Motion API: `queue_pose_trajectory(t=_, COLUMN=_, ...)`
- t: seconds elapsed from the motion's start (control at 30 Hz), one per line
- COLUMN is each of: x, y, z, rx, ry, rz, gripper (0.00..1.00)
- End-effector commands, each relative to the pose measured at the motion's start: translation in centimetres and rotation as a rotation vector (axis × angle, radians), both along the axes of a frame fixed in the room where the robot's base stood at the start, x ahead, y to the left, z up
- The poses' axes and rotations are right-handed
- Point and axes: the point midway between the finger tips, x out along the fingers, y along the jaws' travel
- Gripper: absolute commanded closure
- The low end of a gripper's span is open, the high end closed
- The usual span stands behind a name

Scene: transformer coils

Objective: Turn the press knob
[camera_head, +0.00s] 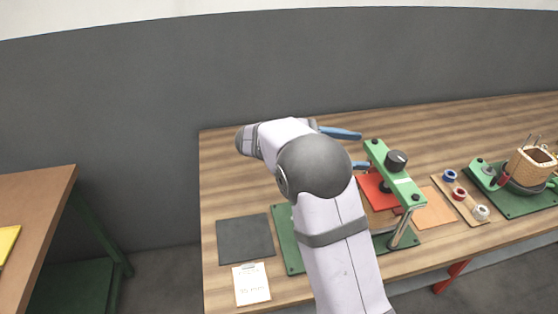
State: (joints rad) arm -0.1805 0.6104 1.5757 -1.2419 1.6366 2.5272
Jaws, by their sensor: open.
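The press has a green top beam (402,179) with a dark round knob (396,159) on it. A red plate (373,190) shows under the beam, and a metal post (401,231) stands at its front. My gripper (361,149) is to the left of the knob and slightly above it in the picture. Its two blue fingers are spread apart with nothing visible between them. The fingers are apart from the knob, though one tip is close to the beam's far end. My arm hides the gripper's body and the left part of the press's green base.
A dark square mat (245,239) and a clipboard (251,284) lie at left. An orange sheet (433,211), a wooden strip (459,199) with several spools and a green fixture holding a wound coil (533,164) stand at right. The table's far left is clear.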

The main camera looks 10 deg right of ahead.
Motion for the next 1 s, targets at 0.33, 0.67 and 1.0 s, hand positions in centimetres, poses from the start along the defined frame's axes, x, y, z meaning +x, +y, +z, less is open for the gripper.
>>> queue_pose_trajectory(t=0.33, x=3.8, y=4.3, z=-2.6, rx=0.138, ry=0.053, rz=0.211, gripper=0.41)
queue_pose_trajectory(t=0.67, x=6.8, y=8.8, z=-5.0, rx=0.241, ry=0.122, rz=0.406, gripper=0.41)
queue_pose_trajectory(t=1.0, x=9.1, y=13.5, z=-7.0, rx=0.325, ry=0.184, rz=0.589, gripper=0.41)
